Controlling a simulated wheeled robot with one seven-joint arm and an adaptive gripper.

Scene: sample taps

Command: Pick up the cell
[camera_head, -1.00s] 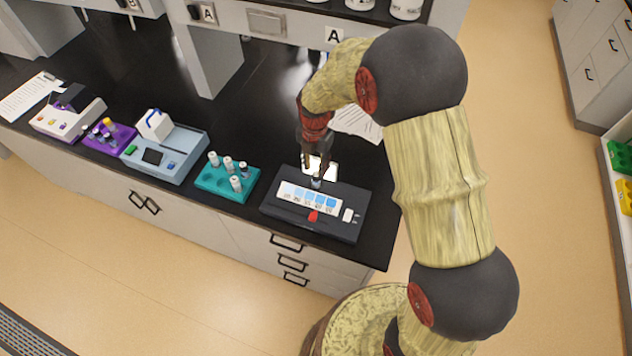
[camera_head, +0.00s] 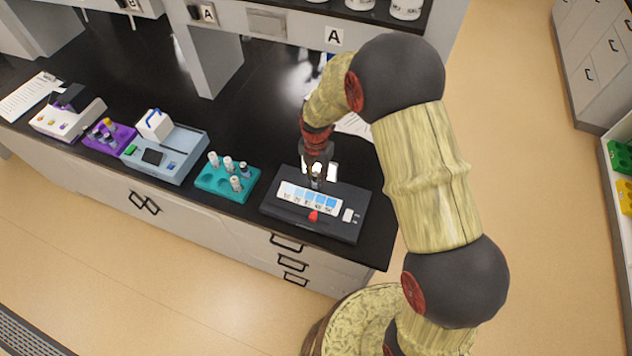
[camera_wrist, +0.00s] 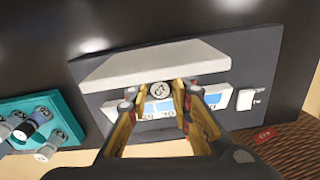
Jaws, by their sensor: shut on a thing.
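The cell shows in the wrist view as a small round pale cap (camera_wrist: 160,89) with a dark mark. It sits between the fingertips of my gripper (camera_wrist: 159,91), which is shut on it. Below it is the dark device (camera_head: 345,220), with a strip of blue shades (camera_head: 308,198), a red slider (camera_head: 313,216) and a white switch (camera_head: 348,214). In the head view my gripper (camera_head: 316,182) points down over the device's back edge and mostly hides the cell. I cannot tell whether the cell still touches the device.
A teal rack (camera_head: 215,183) with several capped vials stands just left of the device. Further left are a blue-grey instrument (camera_head: 175,165), a purple rack (camera_head: 115,145) and a white instrument (camera_head: 62,120). Papers (camera_head: 355,125) lie behind the arm.

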